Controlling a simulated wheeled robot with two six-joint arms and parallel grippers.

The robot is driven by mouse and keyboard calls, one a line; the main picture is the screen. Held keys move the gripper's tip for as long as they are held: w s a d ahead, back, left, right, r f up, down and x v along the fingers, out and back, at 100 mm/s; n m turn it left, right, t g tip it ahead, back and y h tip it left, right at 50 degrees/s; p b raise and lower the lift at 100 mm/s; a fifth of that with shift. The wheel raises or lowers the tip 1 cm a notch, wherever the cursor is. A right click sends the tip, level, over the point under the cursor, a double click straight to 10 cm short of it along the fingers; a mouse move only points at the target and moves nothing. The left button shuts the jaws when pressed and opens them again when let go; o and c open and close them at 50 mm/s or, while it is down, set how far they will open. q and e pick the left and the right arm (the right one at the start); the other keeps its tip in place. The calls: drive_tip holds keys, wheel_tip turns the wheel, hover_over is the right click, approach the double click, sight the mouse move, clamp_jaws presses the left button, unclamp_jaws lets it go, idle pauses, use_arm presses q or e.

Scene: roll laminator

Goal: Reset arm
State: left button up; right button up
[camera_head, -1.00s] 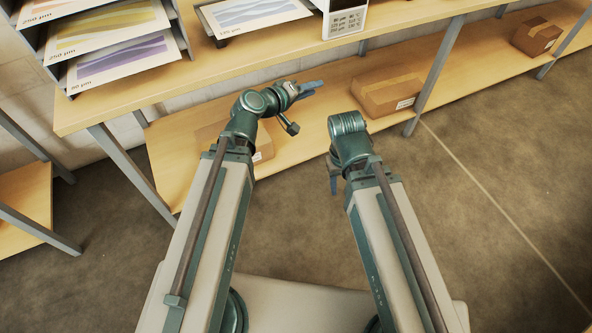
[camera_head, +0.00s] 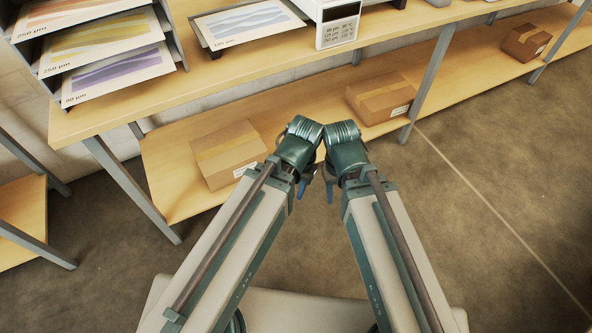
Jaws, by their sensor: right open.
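My two arms come in from the lower left and lower right, and their wrists meet near the middle of the view. My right gripper (camera_head: 329,191) points down below its wrist, mostly hidden behind my own arm; it is open and no object shows in it. My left gripper (camera_head: 301,188) also points down, just left of the right one. Only a small blue part of it shows, so its jaws cannot be read. The two wrists look very close; I cannot tell whether they touch.
A workbench (camera_head: 95,125) spans the back, with a sheet rack (camera_head: 180,60), a tray with a sheet (camera_head: 245,22) and a white machine (camera_head: 338,32) on top. Cardboard boxes (camera_head: 228,150) (camera_head: 380,97) (camera_head: 526,42) sit on the lower shelf. The floor at right is clear.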

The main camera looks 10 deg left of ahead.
wheel_tip(320, 180, up, 12)
drive_tip(key=p, duration=1.2)
drive_tip(key=shift+r, duration=0.25)
